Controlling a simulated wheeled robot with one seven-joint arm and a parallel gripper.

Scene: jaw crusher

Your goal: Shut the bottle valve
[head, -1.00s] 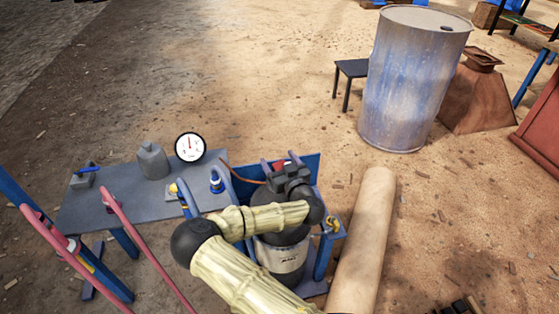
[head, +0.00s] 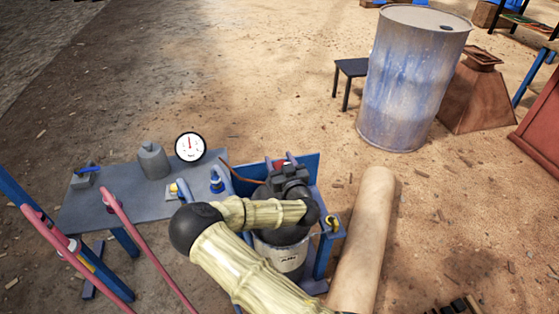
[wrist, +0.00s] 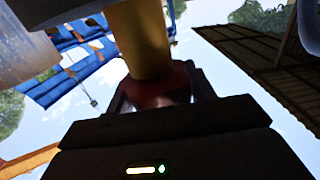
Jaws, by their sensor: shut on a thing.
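The air bottle (head: 281,258) is a pale cylinder with dark lettering, standing upright in a blue stand beside the bench. My arm hides much of its upper part. My gripper (head: 284,169) is above the bottle, at a small red part (head: 280,164) that shows just past it. In the wrist view my gripper (wrist: 160,98) is shut on a red knob (wrist: 158,90), likely the bottle valve's. A yellow cylindrical part (wrist: 140,40) runs up from the knob. The fingers hide the knob's sides, and its turn angle cannot be told.
A white-faced gauge (head: 190,147) stands at the bench's back edge. The grey bench (head: 115,205) holds a grey jug-like weight (head: 153,161) and small blue-handled fittings. Pink rails (head: 150,245) stand in front. A tan roll (head: 362,235) lies right of the stand. A drum (head: 412,85) stands farther back.

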